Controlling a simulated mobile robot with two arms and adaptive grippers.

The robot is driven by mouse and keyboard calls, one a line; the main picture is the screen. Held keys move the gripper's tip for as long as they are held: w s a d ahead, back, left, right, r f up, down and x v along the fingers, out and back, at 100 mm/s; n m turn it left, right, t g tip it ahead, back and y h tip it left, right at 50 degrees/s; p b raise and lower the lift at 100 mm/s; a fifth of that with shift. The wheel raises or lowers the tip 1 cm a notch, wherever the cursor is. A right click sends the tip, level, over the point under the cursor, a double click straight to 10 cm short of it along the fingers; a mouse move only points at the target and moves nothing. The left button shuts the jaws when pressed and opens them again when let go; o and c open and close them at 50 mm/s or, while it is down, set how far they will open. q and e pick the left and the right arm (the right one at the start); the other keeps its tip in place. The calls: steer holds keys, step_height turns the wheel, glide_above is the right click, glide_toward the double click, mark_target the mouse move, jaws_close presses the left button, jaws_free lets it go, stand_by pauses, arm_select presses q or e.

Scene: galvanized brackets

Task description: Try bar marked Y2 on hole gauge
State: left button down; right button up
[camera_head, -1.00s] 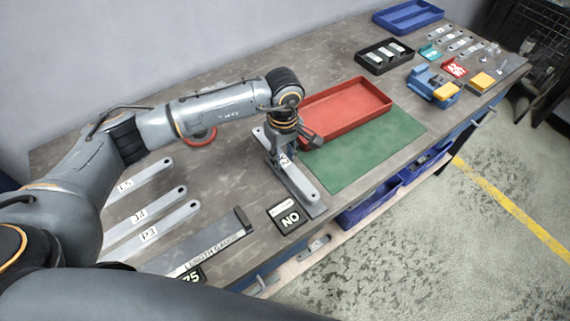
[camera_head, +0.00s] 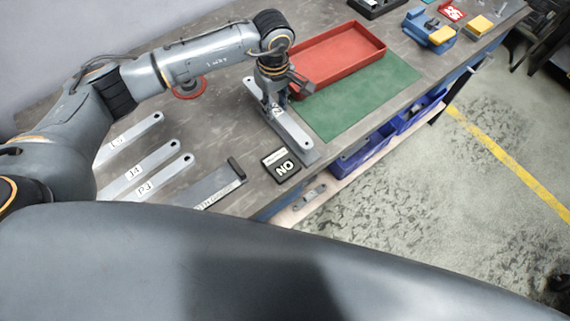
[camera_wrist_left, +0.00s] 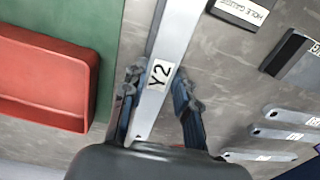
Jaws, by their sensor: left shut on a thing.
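The bar marked Y2 (camera_wrist_left: 173,38) is a long pale metal strip with a white label. It also shows in the head view (camera_head: 295,131). My left gripper (camera_head: 272,95) is shut on it, with its two fingers (camera_wrist_left: 157,108) either side of the bar near the label in the wrist view. My right gripper is out of view.
The length gauge (camera_head: 207,187) and several labelled bars (camera_head: 150,160) lie to the left. A red tray (camera_head: 338,55) and green mat (camera_head: 365,100) are to the right. Blue bins (camera_head: 360,163) hang below the edge.

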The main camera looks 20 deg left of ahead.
arm_select(q)
steer(key=c, duration=0.9)
jaws_free()
steer(key=shift+c, duration=0.2)
step_height(320, 180, up, 12)
steer(key=shift+f, duration=0.1)
